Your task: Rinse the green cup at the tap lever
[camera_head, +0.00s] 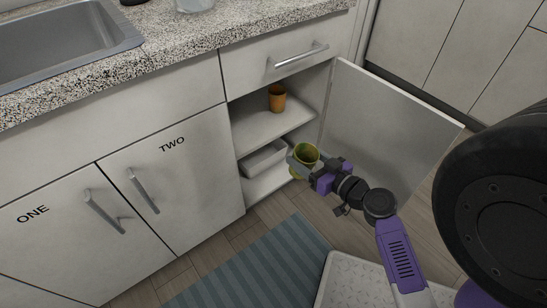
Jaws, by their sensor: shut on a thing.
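The green cup (306,153) is upright in front of the open cabinet. My gripper (303,163) is shut on the cup from the right, with the fingers partly hiding it. The sink (70,40) is set in the speckled counter at the upper left, apart from the cup. The tap lever is not in view.
An orange cup (277,98) stands on the upper cabinet shelf (262,138). A white bin (263,161) sits below. The open door (388,135) stands to the right of my gripper. Closed doors marked ONE and TWO are at left. A striped blue mat (255,270) lies on the floor.

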